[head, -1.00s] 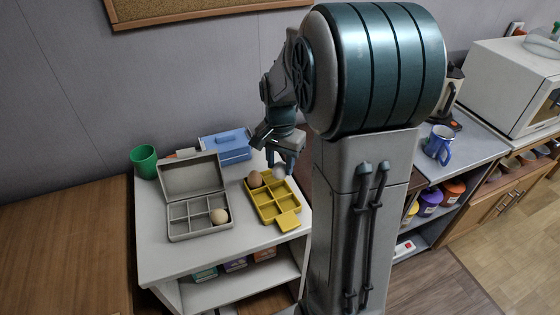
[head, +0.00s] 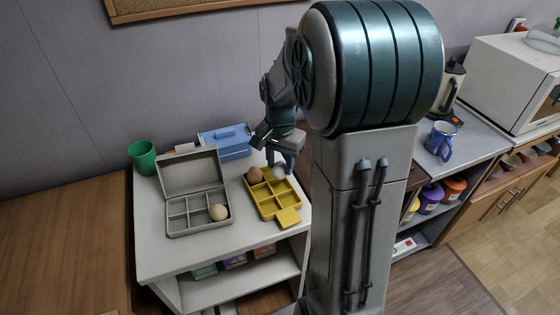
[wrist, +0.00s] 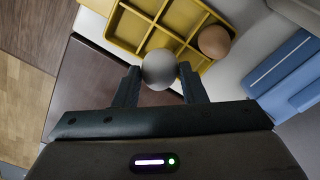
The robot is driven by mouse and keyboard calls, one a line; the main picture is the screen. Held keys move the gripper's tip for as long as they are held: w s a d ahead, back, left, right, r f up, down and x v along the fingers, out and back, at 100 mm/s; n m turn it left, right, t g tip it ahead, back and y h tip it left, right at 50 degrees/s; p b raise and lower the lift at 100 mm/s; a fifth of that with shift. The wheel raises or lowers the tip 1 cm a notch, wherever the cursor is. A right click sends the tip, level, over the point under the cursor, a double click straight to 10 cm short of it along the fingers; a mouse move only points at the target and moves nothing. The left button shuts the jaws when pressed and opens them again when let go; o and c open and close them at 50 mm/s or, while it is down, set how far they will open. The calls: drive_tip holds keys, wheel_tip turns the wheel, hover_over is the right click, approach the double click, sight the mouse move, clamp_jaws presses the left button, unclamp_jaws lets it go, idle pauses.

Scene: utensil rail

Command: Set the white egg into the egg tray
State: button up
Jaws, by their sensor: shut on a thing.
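The white egg (wrist: 159,69) is between the fingers of my gripper (wrist: 159,85), which is shut on it. In the head view my gripper (head: 282,163) points down at the back right of the yellow egg tray (head: 289,217), and the egg (head: 280,170) shows partly below the fingers. In the wrist view the egg overlaps the near edge of the yellow tray (wrist: 122,27); whether it touches the tray I cannot tell. A brown egg (head: 254,175) sits in the tray's back left compartment and also shows in the wrist view (wrist: 214,41). The tray's other visible compartments look empty.
A grey lidded box (head: 198,226) with compartments stands open on the left, holding a pale egg (head: 218,212). A blue box (head: 226,142) stands behind, and a green cup (head: 143,157) at the back left. The white tabletop's front is clear.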

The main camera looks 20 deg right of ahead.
sight(280, 176)
drive_tip(key=shift+f+b, duration=1.9)
drive_tip(key=shift+f, duration=0.7)
idle(0.8)
drive_tip(key=o, duration=0.7)
drive_tip(key=shift+c, duration=0.2)
drive_tip(key=shift+r, duration=0.1)
wheel_tip(280, 176, up, 14)
drive_tip(key=shift+f+p, duration=0.1)
drive_tip(key=shift+p, duration=0.3)
drive_tip(key=s+a+f+n+t, duration=0.1)
drive_tip(key=s+a+f+n, duration=0.1)
drive_tip(key=s+a+n, duration=0.2)
drive_tip(key=s+a+f+n+t+p, duration=0.1)
drive_tip(key=s+a+n, duration=0.3)
drive_tip(key=s, duration=0.7)
drive_tip(key=shift+s+f+n+t, duration=0.2)
drive_tip(key=shift+f+n+t, duration=0.25)
drive_tip(key=shift+n, duration=0.55)
